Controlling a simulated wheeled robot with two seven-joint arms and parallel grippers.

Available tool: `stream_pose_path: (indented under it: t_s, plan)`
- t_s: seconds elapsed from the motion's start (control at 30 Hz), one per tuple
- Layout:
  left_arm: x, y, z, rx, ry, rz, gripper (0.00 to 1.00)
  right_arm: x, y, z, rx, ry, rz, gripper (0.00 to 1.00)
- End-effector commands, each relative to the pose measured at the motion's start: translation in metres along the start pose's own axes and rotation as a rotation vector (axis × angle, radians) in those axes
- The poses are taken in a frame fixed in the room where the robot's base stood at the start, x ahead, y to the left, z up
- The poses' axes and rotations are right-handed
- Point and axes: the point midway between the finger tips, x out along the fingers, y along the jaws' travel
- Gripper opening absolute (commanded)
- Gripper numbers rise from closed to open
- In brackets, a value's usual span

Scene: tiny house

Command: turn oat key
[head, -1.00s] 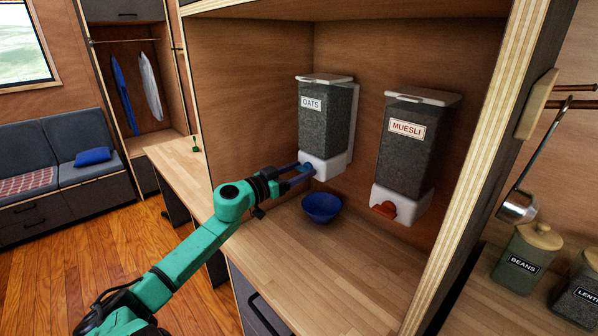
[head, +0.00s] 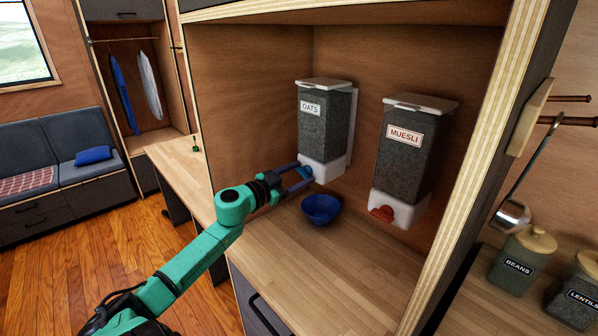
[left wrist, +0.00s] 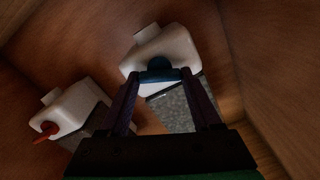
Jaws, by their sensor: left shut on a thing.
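The oats dispenser (head: 325,128), a dark grey see-through box with a white lid and an OATS label, hangs on the alcove's back wall. Its white base (head: 325,172) has a blue key at the front, seen in the left wrist view as a blue key (left wrist: 158,72). My left gripper (head: 302,178) is shut on the blue key; its fingers stand on both sides of it in the left wrist view. A blue bowl (head: 321,209) stands on the counter below the oats dispenser. My right gripper is not in view.
The muesli dispenser (head: 412,150) with a red key (head: 382,213) hangs to the right. The wooden counter (head: 330,270) is otherwise clear. A plywood side panel (head: 480,150) bounds the alcove at right, with a ladle (head: 512,213) and jars (head: 522,260) beyond it.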

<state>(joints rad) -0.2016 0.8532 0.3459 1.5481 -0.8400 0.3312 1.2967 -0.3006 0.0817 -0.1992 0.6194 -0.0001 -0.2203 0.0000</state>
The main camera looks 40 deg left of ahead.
Motion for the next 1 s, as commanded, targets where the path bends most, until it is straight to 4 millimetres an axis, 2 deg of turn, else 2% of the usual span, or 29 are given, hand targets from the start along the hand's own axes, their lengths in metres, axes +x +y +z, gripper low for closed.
stream_pose_path:
  t_s: [0.47,1.0]
  plan:
    - [0.000,0.003,0.002,0.451,-0.001,0.002,0.09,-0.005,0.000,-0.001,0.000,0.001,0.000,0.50]
    - [0.000,0.005,0.005,0.966,0.000,0.004,0.09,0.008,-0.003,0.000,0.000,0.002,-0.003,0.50]
